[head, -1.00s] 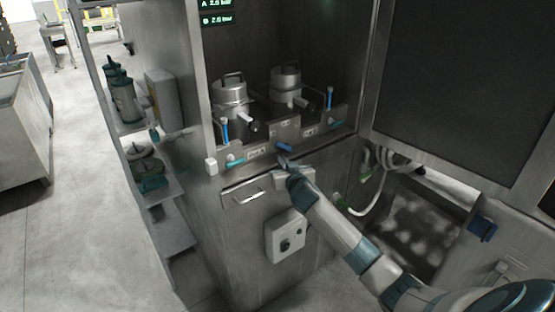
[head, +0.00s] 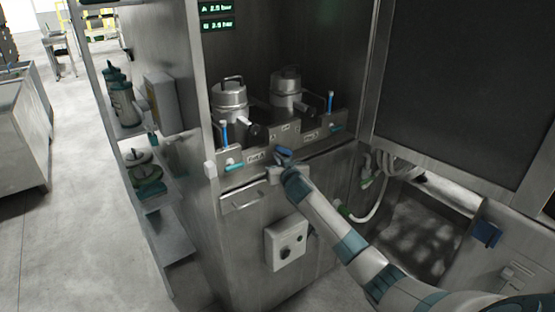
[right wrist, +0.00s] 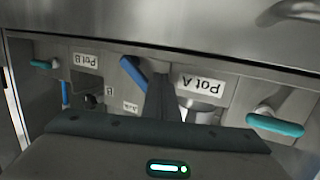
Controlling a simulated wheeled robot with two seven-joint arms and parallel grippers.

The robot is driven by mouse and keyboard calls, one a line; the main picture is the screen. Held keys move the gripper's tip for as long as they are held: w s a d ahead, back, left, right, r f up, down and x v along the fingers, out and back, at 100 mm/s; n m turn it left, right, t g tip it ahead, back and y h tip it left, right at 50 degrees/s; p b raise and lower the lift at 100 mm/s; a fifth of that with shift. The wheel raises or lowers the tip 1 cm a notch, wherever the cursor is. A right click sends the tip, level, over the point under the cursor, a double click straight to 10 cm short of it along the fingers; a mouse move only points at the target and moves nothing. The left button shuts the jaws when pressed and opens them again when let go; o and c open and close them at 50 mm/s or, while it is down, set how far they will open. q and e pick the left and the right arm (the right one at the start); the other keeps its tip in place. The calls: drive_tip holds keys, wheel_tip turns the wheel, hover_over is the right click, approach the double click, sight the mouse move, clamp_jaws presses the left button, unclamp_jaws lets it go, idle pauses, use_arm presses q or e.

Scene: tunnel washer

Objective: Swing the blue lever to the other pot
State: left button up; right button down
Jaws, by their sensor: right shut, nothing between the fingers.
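The blue lever (head: 285,153) sits on the front panel between the left pot (head: 230,95) and the right pot (head: 287,84). In the upside-down right wrist view, the blue lever (right wrist: 133,70) is tilted between the Pot A label (right wrist: 202,84) and the Pot B label (right wrist: 87,61). My right gripper (head: 281,163) is at the panel, partly hidden by its own wrist. In the wrist view its shut fingers (right wrist: 160,95) are beside the lever, on the Pot A side, with nothing between them. I cannot tell whether they touch the lever. My left gripper is not in view.
Teal handles (right wrist: 275,125) sit at both ends of the panel. Thin blue-topped upright levers (head: 224,133) stand by each pot. A drawer handle (head: 243,201) and control box (head: 287,243) are below. Shelves (head: 150,190) stand left, and a dark screen (head: 460,90) right.

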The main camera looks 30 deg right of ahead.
drive_tip(key=shift+w+d+r+p, duration=0.1)
drive_tip(key=shift+d+r+p, duration=0.3)
drive_tip(key=shift+r+p, duration=0.15)
drive_tip(key=shift+d+r+p, duration=0.4)
drive_tip(key=shift+r, duration=0.25)
idle(0.5)
drive_tip(key=shift+d+r+p, duration=0.3)
drive_tip(key=shift+d+r, duration=0.1)
drive_tip(key=shift+d, duration=0.2)
drive_tip(key=shift+d+r+p, duration=0.3)
drive_tip(key=shift+d+r, duration=0.1)
drive_tip(key=shift+d, duration=0.2)
idle(0.9)
drive_tip(key=shift+w+d+r, duration=0.1)
drive_tip(key=shift+d+r, duration=0.05)
drive_tip(key=shift+d, duration=0.55)
drive_tip(key=shift+w+d+r, duration=0.1)
drive_tip(key=shift+d, duration=0.55)
idle(0.8)
drive_tip(key=shift+d+f, duration=0.2)
drive_tip(key=shift+d, duration=0.3)
drive_tip(key=shift+d+f, duration=0.15)
drive_tip(key=shift+d, duration=0.3)
idle(0.6)
drive_tip(key=shift+r, duration=0.1)
drive_tip(key=shift+d+r, duration=0.2)
